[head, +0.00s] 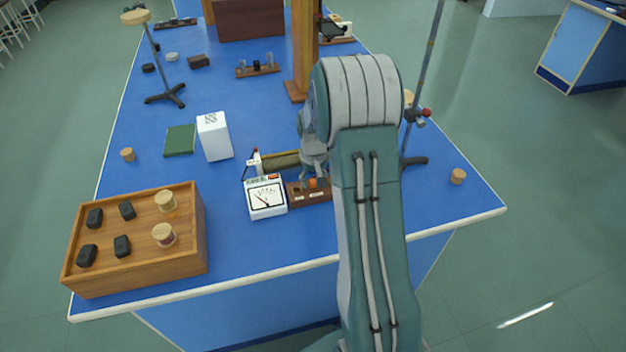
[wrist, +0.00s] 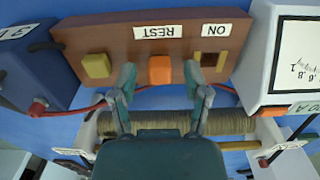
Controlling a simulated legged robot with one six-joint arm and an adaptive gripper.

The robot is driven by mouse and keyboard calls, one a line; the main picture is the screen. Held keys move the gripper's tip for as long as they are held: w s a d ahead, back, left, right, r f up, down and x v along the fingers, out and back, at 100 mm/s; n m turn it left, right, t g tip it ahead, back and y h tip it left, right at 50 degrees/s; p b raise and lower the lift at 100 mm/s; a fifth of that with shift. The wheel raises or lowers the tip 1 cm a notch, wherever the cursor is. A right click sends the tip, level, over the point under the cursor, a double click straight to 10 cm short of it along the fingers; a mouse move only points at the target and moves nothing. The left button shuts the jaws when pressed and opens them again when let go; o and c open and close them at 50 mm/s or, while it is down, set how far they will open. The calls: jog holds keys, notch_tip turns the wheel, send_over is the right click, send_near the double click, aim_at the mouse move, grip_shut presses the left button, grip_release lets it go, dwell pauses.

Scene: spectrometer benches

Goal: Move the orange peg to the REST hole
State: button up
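The orange peg (wrist: 160,69) stands in the brown wooden block (wrist: 120,42), in line with the REST label (wrist: 158,31). Its lower part is hidden in the wrist view, so I cannot tell how deep it sits. The square hole (wrist: 209,61) by the ON label (wrist: 216,29) looks empty. A yellow peg or knob (wrist: 97,65) is on the block's other side. My gripper (wrist: 160,75) is open, with one finger on each side of the orange peg and visible gaps to it. In the head view, the orange peg (head: 313,183) shows just below my gripper (head: 314,170).
A white meter (head: 266,197) stands directly beside the block, and a wire-wound coil (wrist: 170,122) lies close behind it. A red wire (wrist: 75,111) runs nearby. A white box (head: 214,137), a wooden crate (head: 140,262) and a rod stand (head: 413,160) are on the blue bench (head: 240,275).

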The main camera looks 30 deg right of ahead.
jog(key=shift+r, duration=0.1)
notch_tip(320, 180, up, 12)
dwell(0.6)
dwell(0.4)
jog(key=s+a+r+n+t, duration=0.2)
jog(key=s+a+r+t, duration=0.1)
jog(key=s+a+r, duration=0.8)
jog(key=s+a+r+t, duration=0.1)
jog(key=s+a, duration=0.3)
jog(key=s, duration=0.2)
jog(key=s+a+n+t, duration=0.1)
jog(key=s+a, duration=0.3)
jog(key=s, duration=0.3)
jog(key=shift+s+r+t, duration=0.2)
jog(key=shift+r+t, duration=0.1)
jog(key=shift+r, duration=0.1)
